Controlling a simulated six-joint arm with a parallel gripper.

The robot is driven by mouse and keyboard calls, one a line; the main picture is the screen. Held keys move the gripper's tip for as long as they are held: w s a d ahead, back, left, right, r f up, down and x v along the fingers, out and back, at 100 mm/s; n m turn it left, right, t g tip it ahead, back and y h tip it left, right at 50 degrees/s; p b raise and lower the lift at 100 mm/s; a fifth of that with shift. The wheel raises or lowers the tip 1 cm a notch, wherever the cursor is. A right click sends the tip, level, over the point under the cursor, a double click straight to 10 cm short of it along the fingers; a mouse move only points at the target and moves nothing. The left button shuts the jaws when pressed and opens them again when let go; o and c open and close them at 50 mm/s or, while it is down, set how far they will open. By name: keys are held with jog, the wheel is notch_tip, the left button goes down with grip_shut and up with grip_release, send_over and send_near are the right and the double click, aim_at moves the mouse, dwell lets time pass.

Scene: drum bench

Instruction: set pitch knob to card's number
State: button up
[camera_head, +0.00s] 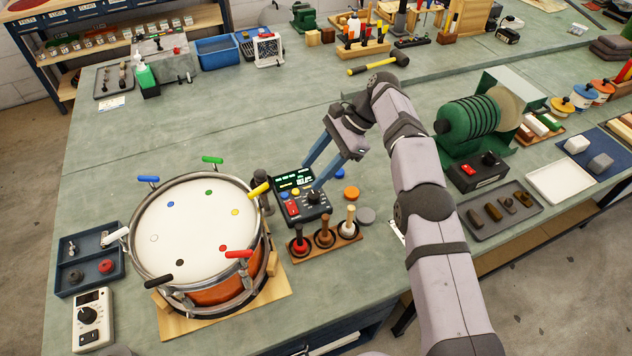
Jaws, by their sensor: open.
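My gripper (312,177) is open, its two blue fingers pointing down at the black control box (303,207) right of the drum. The box has a lit green display, coloured buttons and a black knob (314,197). The right fingertip is close to this knob; I cannot tell whether it touches. A second black knob (87,315) is on a white meter-like box at the lower left. I cannot tell from labels which is the pitch knob.
The drum (194,231) with coloured lugs stands on a wooden base just left of the box. A wooden rack (325,241) of upright tools is just in front of it. Orange and grey discs lie right. A green machine (470,127) stands beyond my arm.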

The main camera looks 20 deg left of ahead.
aim_at(314, 194)
jog(key=n, duration=0.1)
jog(key=n+t+h, duration=0.1)
jog(key=f+n+h, duration=0.1)
jog(key=n, duration=0.1)
jog(key=shift+s+a+t, duration=0.25)
jog(key=shift+s+t, duration=0.15)
jog(key=n+h, duration=0.1)
jog(key=n, duration=0.1)
jog(key=n+t+h, duration=0.1)
jog(key=n, duration=0.1)
jog(key=shift+d+t+p, duration=0.15)
jog(key=shift+t+p, duration=0.15)
jog(key=shift+p, duration=0.05)
jog(key=n+t+h, duration=0.1)
jog(key=n, duration=0.2)
jog(key=shift+w+d, duration=0.15)
jog(key=shift+a+f+p, duration=0.2)
jog(key=shift+f+p, duration=1.1)
jog(key=shift+f, duration=2.35)
jog(key=c, duration=1.1)
